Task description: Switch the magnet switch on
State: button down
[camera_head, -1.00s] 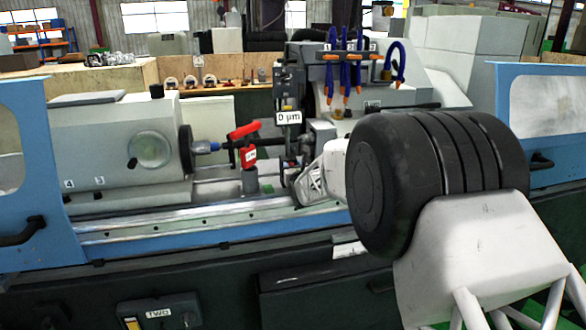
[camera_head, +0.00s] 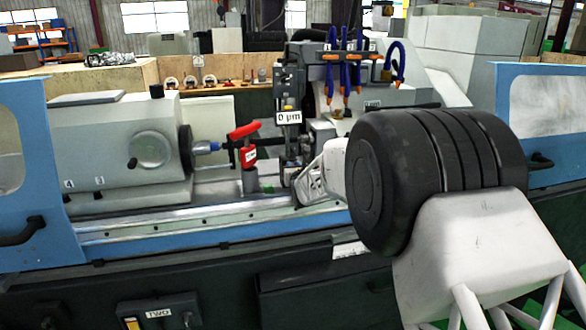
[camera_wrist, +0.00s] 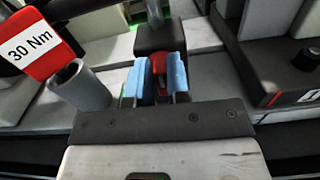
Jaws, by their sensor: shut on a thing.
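In the wrist view, a dark magnet base (camera_wrist: 160,38) stands just beyond my gripper. A red magnet switch (camera_wrist: 159,64) on its near side sits between the blue finger pads of my gripper (camera_wrist: 157,80). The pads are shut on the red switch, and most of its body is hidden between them. The switch's exact setting cannot be read. In the head view, my gripper is beside the machine bed, near the stand below the "0 µm" display (camera_head: 289,117). The fingertips and switch are hard to make out there.
A red "30 Nm" torque tool (camera_head: 245,140) stands in a grey holder (camera_head: 250,182), close left of my gripper. The headstock (camera_head: 115,150) is farther left. Blue coolant hoses (camera_head: 345,75) hang behind. A dark box (camera_wrist: 290,70) lies at right in the wrist view.

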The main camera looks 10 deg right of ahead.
jog(key=shift+d+f+m, duration=0.1)
jog(key=shift+d+m, duration=0.1)
jog(key=shift+m, duration=0.95)
jog(key=shift+d+f+m, duration=0.1)
jog(key=shift+d+m, duration=0.05)
jog(key=shift+m, duration=1.05)
jog(key=shift+d+m, duration=0.2)
jog(key=shift+m, duration=0.95)
jog(key=c, duration=1.1)
grip_release()
jog(key=shift+s, duration=0.1)
jog(key=shift+s, duration=3.8)
